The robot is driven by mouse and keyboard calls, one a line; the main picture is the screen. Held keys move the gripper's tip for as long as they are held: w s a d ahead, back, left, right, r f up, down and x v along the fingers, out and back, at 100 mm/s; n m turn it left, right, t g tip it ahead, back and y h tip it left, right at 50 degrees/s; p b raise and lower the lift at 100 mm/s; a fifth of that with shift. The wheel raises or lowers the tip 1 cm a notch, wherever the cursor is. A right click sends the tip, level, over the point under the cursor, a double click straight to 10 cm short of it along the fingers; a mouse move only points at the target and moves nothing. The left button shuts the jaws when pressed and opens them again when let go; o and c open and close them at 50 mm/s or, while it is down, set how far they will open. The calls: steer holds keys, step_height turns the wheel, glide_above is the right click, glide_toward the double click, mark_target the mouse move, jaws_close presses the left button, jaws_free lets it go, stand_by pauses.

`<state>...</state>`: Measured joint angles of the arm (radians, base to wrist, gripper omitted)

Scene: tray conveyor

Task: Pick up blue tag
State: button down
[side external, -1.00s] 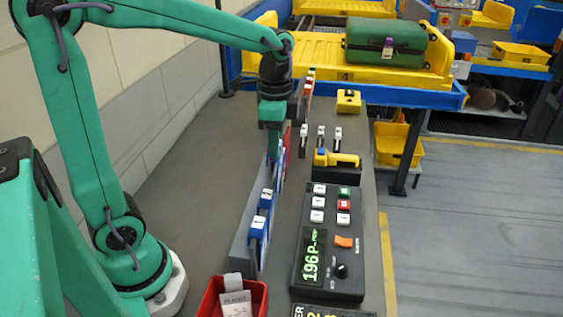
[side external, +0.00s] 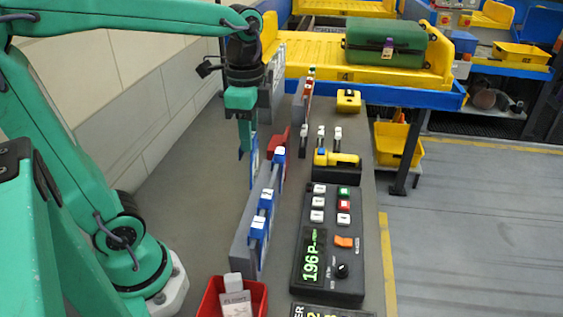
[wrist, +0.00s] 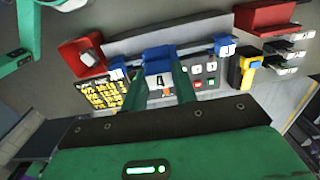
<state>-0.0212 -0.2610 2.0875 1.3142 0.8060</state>
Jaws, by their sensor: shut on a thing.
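Several other blue tags (side external: 257,232) sit in the rack; one shows at the left (wrist: 117,73) and one at the right (wrist: 224,46) in the wrist view.
A red box (side external: 212,296) with a white card stands at the near end of the rack. A black control panel (side external: 315,282) and a yellow-handled scanner (side external: 340,160) lie to the right. A green suitcase (side external: 385,42) sits on a yellow tray. Counter left of the rack is clear.

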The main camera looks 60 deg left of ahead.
steer(key=s, duration=0.7)
steer(key=shift+d, duration=0.15)
steer(key=shift+s, duration=0.1)
steer(key=shift+r, duration=0.1)
stand_by(0.4)
step_height(320, 180, up, 6)
steer(key=shift+r, duration=0.15)
stand_by(1.3)
stand_by(0.3)
